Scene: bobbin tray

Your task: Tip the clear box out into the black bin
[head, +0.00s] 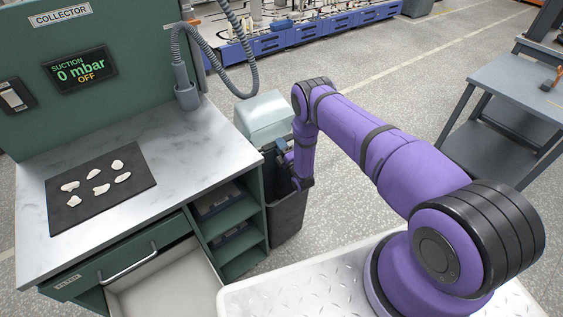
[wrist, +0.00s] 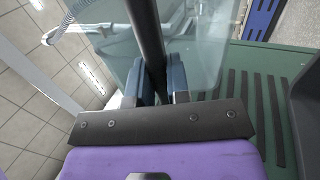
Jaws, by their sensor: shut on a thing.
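The clear box (head: 262,117) is a pale, see-through, bluish-green box beside the collector bench, above the black bin. It looks tilted; its contents cannot be made out. My gripper (head: 283,152) is at the box's near right side, partly hidden by my arm. In the wrist view my gripper (wrist: 162,85) has its blue-grey fingers shut on a dark bar at the box, whose clear wall (wrist: 205,45) fills the space beyond. The black bin (head: 289,217) stands on the floor right of the bench, below my gripper. The inside of the bin is hidden.
The green bench (head: 150,130) stands close on the left, with a black mat (head: 100,187) of white pieces and an open drawer (head: 168,285). A grey hose (head: 252,75) hangs near the box. A grey table (head: 505,100) is at the right, with open floor between.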

